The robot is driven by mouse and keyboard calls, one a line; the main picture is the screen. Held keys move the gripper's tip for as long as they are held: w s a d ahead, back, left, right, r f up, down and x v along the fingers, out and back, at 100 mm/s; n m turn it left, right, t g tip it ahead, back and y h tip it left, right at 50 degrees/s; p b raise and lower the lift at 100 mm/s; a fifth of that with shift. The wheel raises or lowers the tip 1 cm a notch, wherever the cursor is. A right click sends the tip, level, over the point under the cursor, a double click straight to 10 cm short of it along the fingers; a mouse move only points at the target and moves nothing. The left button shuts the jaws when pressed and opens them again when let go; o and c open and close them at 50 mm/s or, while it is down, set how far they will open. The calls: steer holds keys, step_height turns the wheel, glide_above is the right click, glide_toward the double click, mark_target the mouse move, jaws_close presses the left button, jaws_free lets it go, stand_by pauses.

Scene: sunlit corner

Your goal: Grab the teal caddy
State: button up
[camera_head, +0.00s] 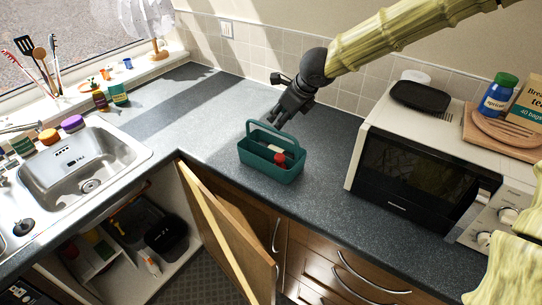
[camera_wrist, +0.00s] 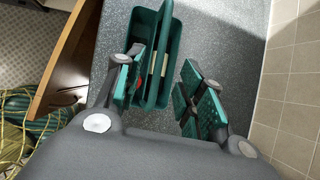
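The teal caddy (camera_head: 262,174) stands upright on the dark grey worktop, its arched handle raised. It holds a red-topped item (camera_head: 280,158) and some pale and dark items. My gripper (camera_head: 275,116) is just behind and above the caddy, near the handle, with its fingers pointing down. In the wrist view, the caddy (camera_wrist: 144,22) lies beyond the fingers, partly hidden by the left finger. My gripper (camera_wrist: 163,90) is open there, with a wide gap between its teal pads and nothing held. I cannot tell whether a finger touches the handle.
A microwave (camera_head: 400,180) stands to the right of the caddy, and a tiled wall (camera_head: 290,45) is behind. A cupboard door (camera_head: 228,228) hangs open below the worktop's front edge. A sink (camera_head: 78,165) is at left. The worktop (camera_head: 175,105) left of the caddy is clear.

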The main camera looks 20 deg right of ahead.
mark_target(271, 129)
steer(key=x, duration=0.4)
steer(key=shift+w+a+f, duration=0.15)
steer(key=shift+w+a, duration=0.05)
steer(key=shift+a, duration=0.25)
steer(key=shift+w+d+f, duration=0.1)
steer(key=shift+f, duration=0.3)
steer(key=shift+x, duration=2.35)
steer(key=shift+w+d, duration=0.1)
steer(key=shift+d, duration=0.1)
steer(key=shift+c, duration=0.3)
jaws_close()
